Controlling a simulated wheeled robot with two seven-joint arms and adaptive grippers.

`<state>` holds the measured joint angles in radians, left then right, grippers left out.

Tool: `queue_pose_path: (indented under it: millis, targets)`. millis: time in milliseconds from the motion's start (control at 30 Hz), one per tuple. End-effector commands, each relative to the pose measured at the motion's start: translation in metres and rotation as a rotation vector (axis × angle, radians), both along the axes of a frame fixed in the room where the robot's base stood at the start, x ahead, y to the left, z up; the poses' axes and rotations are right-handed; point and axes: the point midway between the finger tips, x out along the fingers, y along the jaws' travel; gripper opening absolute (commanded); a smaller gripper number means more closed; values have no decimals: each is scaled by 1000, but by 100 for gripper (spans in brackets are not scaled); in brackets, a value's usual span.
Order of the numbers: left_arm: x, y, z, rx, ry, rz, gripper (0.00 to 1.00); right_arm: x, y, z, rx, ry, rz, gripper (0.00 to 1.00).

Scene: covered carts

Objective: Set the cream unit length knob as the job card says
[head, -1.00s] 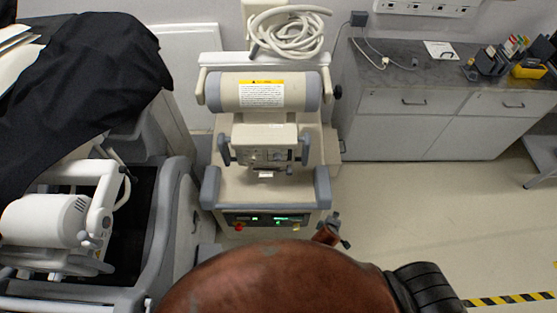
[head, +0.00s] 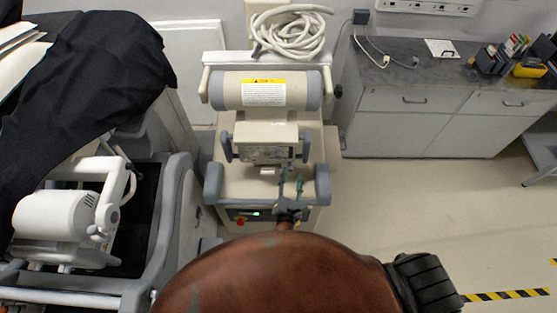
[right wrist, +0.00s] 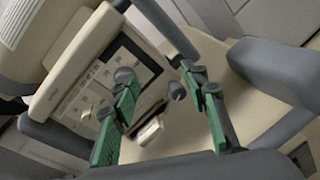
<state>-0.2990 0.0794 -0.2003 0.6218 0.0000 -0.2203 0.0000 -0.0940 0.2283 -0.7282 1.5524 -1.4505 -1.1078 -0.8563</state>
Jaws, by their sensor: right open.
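The cream unit (head: 235,185) stands in the middle of the head view, with a cream control box (head: 265,133) on it. In the right wrist view the box's panel (right wrist: 108,72) shows at a slant, with small controls too blurred to read. A dark round knob (right wrist: 177,92) shows beyond the panel's lower edge, between my fingers in the picture; I cannot tell whether it is the length knob. My right gripper (head: 290,184) is open, with green fingers pointing at the box; it also shows in the right wrist view (right wrist: 165,95). No readable job card shows. My left gripper is out of view.
A white paper (head: 441,49) lies on the grey counter (head: 410,68) at right. A machine partly under black cloth (head: 100,75) stands close at left. Grey bumpers (head: 322,185) flank the unit's front. The floor (head: 430,205) at right is clear.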

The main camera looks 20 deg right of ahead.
Motion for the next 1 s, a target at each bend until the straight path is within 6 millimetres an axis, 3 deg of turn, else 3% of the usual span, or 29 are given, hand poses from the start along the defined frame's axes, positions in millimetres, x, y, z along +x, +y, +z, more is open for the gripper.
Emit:
queue_pose_path:
  millis: [100, 233, 700, 1000]
  targets:
    - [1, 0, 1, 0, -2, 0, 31, 7, 37, 7, -188, -21, 114, 41]
    - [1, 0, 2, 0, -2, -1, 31, 13, 51, 9, -268, -32, 158, 41]
    - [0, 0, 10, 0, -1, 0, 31, 75, 33, 9, -269, -32, 159, 41]
    - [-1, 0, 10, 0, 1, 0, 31, 83, 30, 9, -266, -31, 159, 41]
